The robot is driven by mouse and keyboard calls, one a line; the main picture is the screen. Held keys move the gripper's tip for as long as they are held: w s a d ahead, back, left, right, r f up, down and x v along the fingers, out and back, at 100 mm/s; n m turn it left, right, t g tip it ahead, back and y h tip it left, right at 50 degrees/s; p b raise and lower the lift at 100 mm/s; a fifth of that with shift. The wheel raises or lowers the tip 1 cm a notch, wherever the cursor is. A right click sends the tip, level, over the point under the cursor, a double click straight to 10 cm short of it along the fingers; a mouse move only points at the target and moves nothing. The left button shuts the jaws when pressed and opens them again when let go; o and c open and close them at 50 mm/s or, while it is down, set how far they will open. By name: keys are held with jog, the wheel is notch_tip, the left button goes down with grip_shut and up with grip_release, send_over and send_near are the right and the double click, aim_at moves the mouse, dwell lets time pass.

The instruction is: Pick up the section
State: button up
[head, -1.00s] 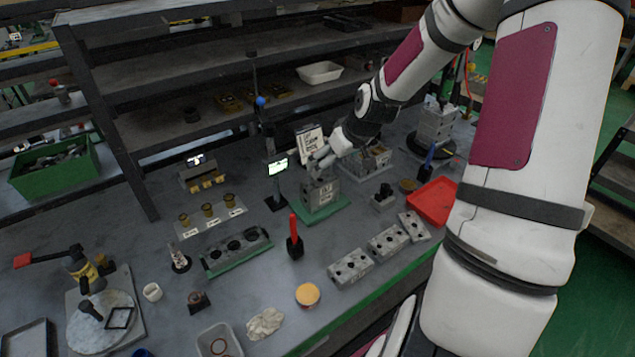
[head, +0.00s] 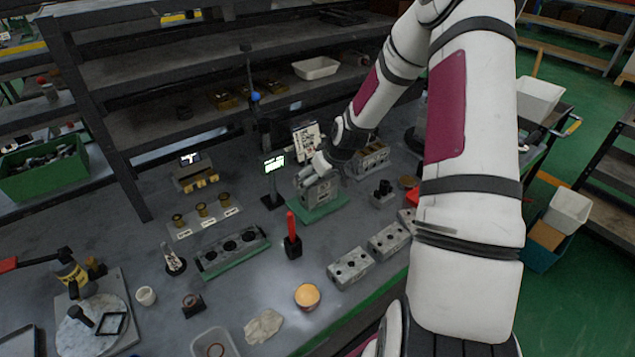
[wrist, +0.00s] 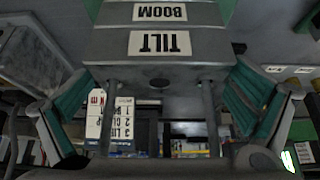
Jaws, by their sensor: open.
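A grey metal block (head: 320,190) stands on a green plate (head: 318,212) near the middle of the bench in the head view. In the wrist view the block (wrist: 165,72) shows upside-down white labels, TILT and BOOM. My gripper (head: 317,168) is at the top of this block in the head view. In the wrist view my gripper (wrist: 160,80) is open, with a green-padded finger on each side of the block. I see no clear grip on it; whether the pads touch it I cannot tell. The fingertips are small and partly hidden in the head view.
Several drilled silver blocks (head: 350,268) lie along the front edge. A red-handled tool (head: 292,240) stands before the block, and a small screen (head: 274,164) stands left of it. Another metal block (head: 373,158) is behind at the right. A shelf rack (head: 200,75) closes the back.

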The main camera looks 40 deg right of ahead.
jog(key=shift+f, duration=0.1)
jog(key=c, duration=1.4)
notch_tip(320, 180, up, 18)
jog(key=shift+p, duration=0.4)
